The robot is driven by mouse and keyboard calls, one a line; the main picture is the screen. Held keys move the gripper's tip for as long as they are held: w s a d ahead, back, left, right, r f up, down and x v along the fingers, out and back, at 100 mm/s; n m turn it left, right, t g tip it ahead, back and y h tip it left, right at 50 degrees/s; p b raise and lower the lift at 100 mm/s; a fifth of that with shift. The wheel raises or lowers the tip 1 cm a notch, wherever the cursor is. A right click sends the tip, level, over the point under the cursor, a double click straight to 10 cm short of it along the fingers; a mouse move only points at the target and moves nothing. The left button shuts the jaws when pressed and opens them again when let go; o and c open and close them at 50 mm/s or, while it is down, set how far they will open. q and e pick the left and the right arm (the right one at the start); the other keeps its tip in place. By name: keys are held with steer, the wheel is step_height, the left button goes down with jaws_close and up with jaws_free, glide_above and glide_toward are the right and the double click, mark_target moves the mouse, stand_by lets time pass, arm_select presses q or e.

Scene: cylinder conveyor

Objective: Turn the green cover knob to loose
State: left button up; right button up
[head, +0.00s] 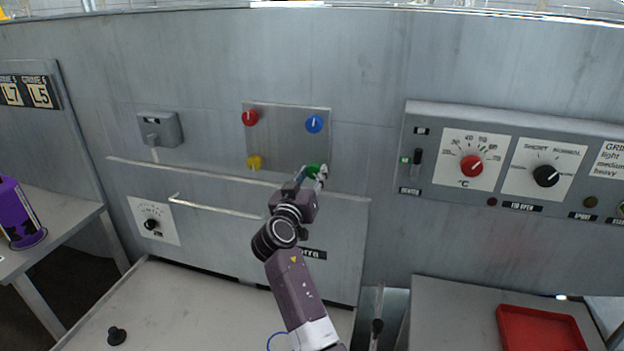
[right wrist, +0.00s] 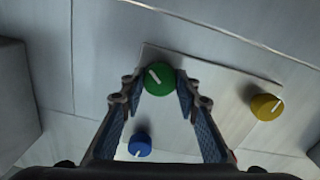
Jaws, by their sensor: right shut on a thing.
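The green knob (head: 313,171) is at the lower right of a square metal cover plate (head: 285,140) on the grey wall. In the right wrist view the green knob (right wrist: 158,80) shows a white pointer line slanting to the upper left. My right gripper (head: 312,175) reaches up to it and is shut on it, with one finger on each side (right wrist: 158,88). The fingers partly hide the knob in the head view. My left gripper is not in view.
A red knob (head: 250,118), a blue knob (head: 314,124) and a yellow knob (head: 254,162) sit at the plate's other corners. Below is a drawer handle bar (head: 230,207). A control panel (head: 425,195) is at right. A red tray (head: 510,330) lies at lower right.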

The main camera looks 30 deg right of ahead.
steer(key=n, duration=0.2)
steer(key=shift+r+n, duration=0.2)
steer(key=shift+n, duration=0.2)
steer(key=n, duration=0.2)
steer(key=shift+r+n, duration=0.1)
steer(key=shift+n, duration=0.3)
steer(key=n+p, duration=0.2)
steer(key=n, duration=0.3)
steer(key=shift+r+p, duration=0.1)
steer(key=shift+p, duration=0.25)
steer(key=n+p, duration=0.3)
steer(key=n, duration=0.3)
steer(key=shift+n+p, duration=0.35)
steer(key=shift+n, duration=0.05)
steer(key=n+p, duration=0.3)
steer(key=n, duration=0.1)
steer(key=shift+n, duration=0.4)
steer(key=shift+n+p, duration=0.7)
steer(key=shift+n, duration=0.2)
steer(key=shift+f, duration=0.2)
